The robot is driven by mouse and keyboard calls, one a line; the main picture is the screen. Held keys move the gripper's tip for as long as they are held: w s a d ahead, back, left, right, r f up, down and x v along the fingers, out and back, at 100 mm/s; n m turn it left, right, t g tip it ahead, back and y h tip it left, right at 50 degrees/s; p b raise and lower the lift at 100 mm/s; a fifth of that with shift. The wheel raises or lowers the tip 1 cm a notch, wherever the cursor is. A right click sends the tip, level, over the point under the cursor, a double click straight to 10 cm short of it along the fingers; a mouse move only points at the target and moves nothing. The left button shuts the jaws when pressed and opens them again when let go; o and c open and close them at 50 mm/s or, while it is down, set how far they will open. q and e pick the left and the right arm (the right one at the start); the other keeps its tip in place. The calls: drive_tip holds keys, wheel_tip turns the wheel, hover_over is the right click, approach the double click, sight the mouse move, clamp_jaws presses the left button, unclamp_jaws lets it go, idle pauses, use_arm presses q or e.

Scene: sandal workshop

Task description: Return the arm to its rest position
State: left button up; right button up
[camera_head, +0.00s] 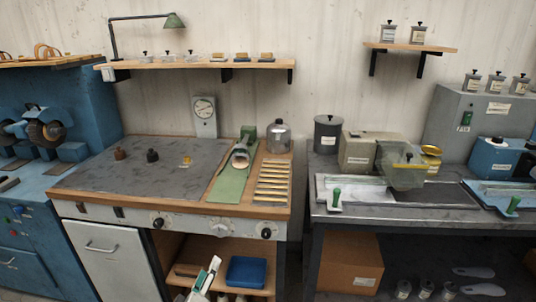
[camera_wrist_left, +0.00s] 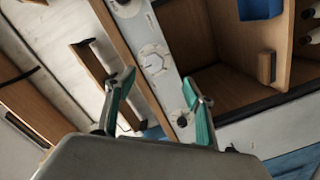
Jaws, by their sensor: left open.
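My left gripper (camera_head: 208,277) shows at the bottom of the head view, in front of the open shelf under the left workbench. It is small there and partly cut off by the lower edge. In the left wrist view my left gripper (camera_wrist_left: 158,82) has its two green-padded fingers spread apart. Nothing is between them. Beyond them are the bench's control panel and its open wooden shelf space. My right gripper does not show in either view.
The left workbench (camera_head: 140,165) holds small weights and a green device (camera_head: 242,155). A blue bin (camera_head: 247,270) sits on its lower shelf. The right bench (camera_head: 420,218) carries boxes and trays. A cardboard box (camera_head: 350,262) stands below. A narrow gap separates the benches.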

use_arm(q)
drive_tip(key=s+d+f+m+g, duration=0.1)
drive_tip(key=s+f+m+g, duration=0.2)
drive_tip(key=s, duration=1)
drive_tip(key=s+d+f+m+g+h, duration=0.1)
drive_tip(key=s+f+m+g, duration=0.2)
drive_tip(key=s+f+m, duration=0.4)
drive_tip(key=s+m, duration=0.4)
drive_tip(key=s, duration=0.3)
drive_tip(key=shift+d+f+g+h, duration=0.2)
drive_tip(key=shift+d+g+h, duration=0.1)
